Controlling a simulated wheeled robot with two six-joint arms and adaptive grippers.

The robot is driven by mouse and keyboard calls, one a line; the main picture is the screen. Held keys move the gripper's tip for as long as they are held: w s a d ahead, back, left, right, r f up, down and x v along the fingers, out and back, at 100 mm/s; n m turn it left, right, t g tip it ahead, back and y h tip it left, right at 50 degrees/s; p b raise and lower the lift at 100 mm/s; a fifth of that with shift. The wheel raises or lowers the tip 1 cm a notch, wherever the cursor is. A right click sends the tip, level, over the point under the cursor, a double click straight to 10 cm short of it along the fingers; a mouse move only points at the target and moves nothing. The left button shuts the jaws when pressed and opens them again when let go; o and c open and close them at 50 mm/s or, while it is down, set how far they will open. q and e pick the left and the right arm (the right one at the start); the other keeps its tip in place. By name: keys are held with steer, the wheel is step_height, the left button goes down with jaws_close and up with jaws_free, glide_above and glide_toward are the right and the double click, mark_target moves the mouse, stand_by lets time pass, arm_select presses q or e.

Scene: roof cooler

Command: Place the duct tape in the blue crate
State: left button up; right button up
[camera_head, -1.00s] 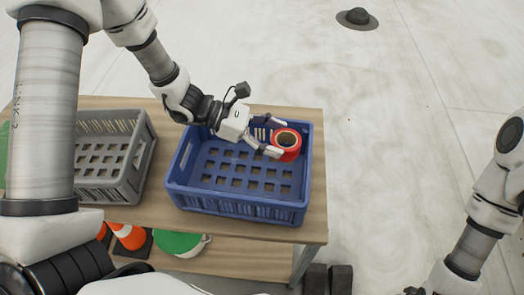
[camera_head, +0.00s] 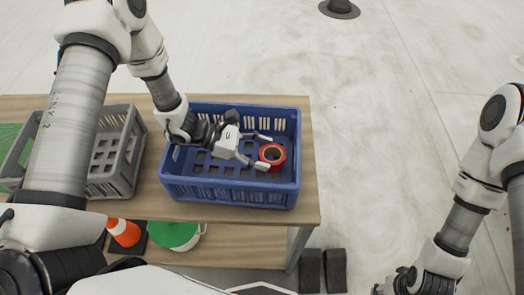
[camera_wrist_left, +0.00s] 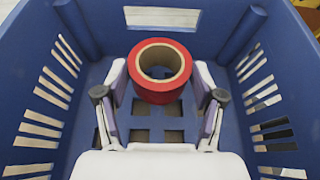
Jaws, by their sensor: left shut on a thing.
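The duct tape is a red roll (camera_head: 281,158) with a tan cardboard core. It is inside the blue crate (camera_head: 228,194), toward the crate's right side. In the left wrist view the roll (camera_wrist_left: 161,91) sits between the two fingers, within the blue crate walls (camera_wrist_left: 45,60). My left gripper (camera_head: 265,152) reaches down into the crate from the left and is shut on the roll. Whether the roll touches the crate floor cannot be told. My right gripper (camera_head: 388,289) shows only partly at the bottom edge, and its fingers are not clear.
A grey crate (camera_head: 128,160) stands left of the blue crate on the wooden table (camera_head: 307,180). Below, a shelf holds an orange cone (camera_head: 124,232) and a green-topped container (camera_head: 175,235). Dark blocks (camera_head: 322,268) lie on the floor.

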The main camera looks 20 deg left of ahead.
arm_select(q)
steer(key=shift+s+d+f, duration=0.1)
steer(key=shift+f, duration=0.2)
steer(key=o, duration=1.3)
steer(key=shift+o, duration=0.2)
steer(key=shift+a+r+p, duration=0.35)
steer(key=shift+r+p, duration=0.25)
steer(key=shift+r, duration=0.2)
steer(key=v, duration=0.7)
steer(key=shift+b, duration=0.45)
steer(key=shift+f, duration=0.1)
